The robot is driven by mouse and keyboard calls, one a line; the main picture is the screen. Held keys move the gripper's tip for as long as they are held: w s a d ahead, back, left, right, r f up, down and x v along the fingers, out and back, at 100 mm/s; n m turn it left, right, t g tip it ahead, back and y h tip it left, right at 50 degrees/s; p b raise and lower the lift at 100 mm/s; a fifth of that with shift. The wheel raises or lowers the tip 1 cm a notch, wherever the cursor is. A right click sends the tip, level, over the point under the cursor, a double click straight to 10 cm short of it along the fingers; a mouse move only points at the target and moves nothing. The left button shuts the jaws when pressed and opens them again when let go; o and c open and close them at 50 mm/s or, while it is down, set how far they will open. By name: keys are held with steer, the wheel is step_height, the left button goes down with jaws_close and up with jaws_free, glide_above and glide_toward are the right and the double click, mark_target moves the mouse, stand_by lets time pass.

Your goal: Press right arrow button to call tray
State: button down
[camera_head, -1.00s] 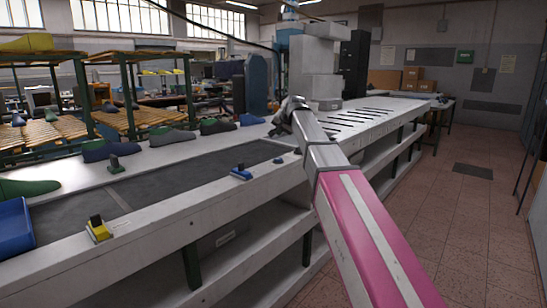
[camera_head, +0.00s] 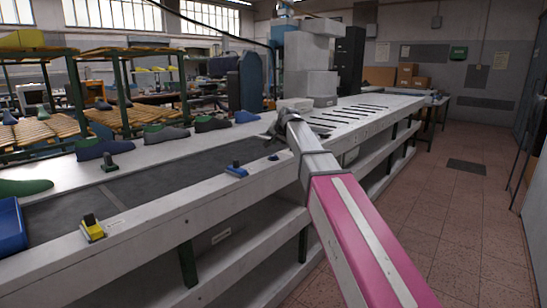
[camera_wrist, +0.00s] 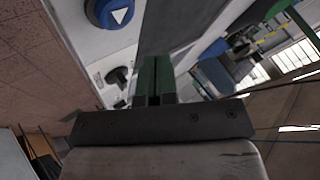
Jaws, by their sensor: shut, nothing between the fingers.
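A round blue button with a white triangular arrow (camera_wrist: 115,12) shows at the top of the wrist view, on the white bench edge.
A dark belt strip (camera_head: 150,184) runs along the white bench. A black knob (camera_wrist: 117,77) is beside the button. A blue device (camera_head: 236,170) and a yellow device (camera_head: 92,229) sit on the front edge. Several shoe lasts stand behind the belt.

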mark_target(275, 155)
steer(key=shift+f, duration=1.55)
